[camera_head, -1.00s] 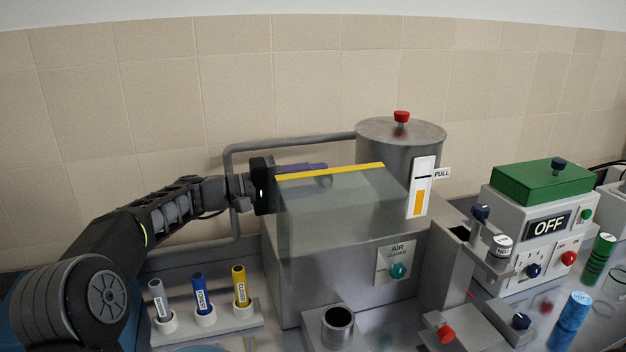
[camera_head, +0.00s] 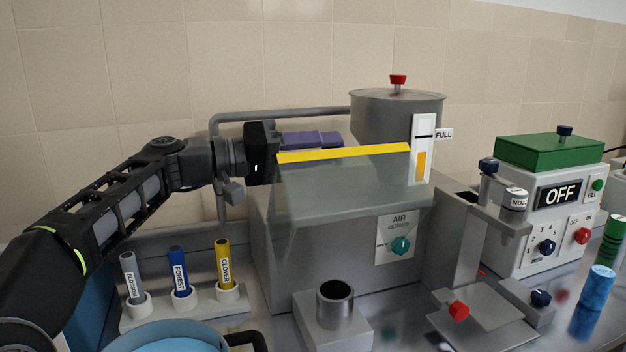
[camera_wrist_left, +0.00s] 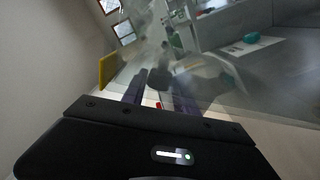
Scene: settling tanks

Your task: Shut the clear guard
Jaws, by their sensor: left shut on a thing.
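The clear guard (camera_head: 345,180) is a see-through panel with a yellow edge strip, over the grey metal housing. It stands tilted, with its yellow edge raised. My left gripper (camera_head: 338,138) reaches in from the left, level with the yellow strip and behind it. Its purple fingers are shut on the guard, but the strip partly hides the grip. In the left wrist view a dark rounded part, perhaps the guard's grip, lies between the fingers (camera_wrist_left: 160,98), and the yellow strip (camera_wrist_left: 108,70) shows at the left. My right gripper is not in view.
A metal tank (camera_head: 385,125) with a red knob stands behind the housing. A box with a green lid (camera_head: 548,152) reading OFF is at right. A rack of labelled tubes (camera_head: 215,305) and a blue basin (camera_head: 165,338) are at lower left. An open metal cup (camera_head: 335,305) stands in front.

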